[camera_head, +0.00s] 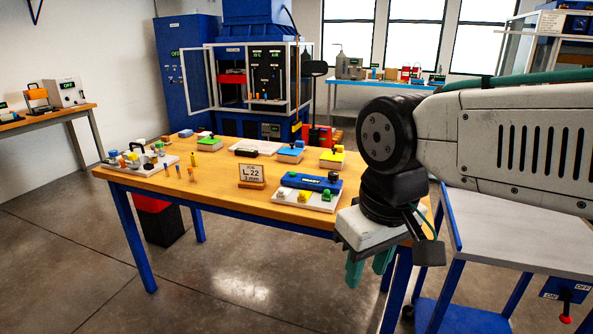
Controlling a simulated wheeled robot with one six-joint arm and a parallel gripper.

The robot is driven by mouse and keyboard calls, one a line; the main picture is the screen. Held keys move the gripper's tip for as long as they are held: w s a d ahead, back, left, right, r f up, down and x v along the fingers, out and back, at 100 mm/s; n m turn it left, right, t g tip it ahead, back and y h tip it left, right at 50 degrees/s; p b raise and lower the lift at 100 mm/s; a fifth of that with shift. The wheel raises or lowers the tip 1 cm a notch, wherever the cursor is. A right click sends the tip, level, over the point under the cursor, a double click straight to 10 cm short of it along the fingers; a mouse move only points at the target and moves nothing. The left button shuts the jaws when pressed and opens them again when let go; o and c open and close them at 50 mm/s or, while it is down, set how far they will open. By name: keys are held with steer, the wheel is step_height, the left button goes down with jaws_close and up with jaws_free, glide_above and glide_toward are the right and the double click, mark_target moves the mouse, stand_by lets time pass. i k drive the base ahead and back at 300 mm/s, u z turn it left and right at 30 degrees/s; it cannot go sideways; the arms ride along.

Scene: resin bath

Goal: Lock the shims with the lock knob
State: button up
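A blue block marked "READY" (300,183) sits on a pale base at the front right of the wooden table. Small yellow and green pieces stand along its front, and a dark knob (333,177) shows at its right end. I cannot tell for sure which parts are the shims or the lock knob. A job card (251,174) reading "L 22 2 mm" stands left of the block. My gripper (369,270) points down in front of the table's right end, right of the block and apart from it. Its teal fingers are spread, with nothing visible between them.
The wooden table (230,194) also bears a pale tray (120,164) of small parts at left. Coloured boxes with dark knobs, green (209,145), blue (290,156) and yellow (331,161), stand at the back. A grey cart (520,240) is at right. Floor is open at front left.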

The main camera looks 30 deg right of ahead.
mark_target(332, 176)
steer(key=i, duration=1.05)
steer(key=z, duration=0.45)
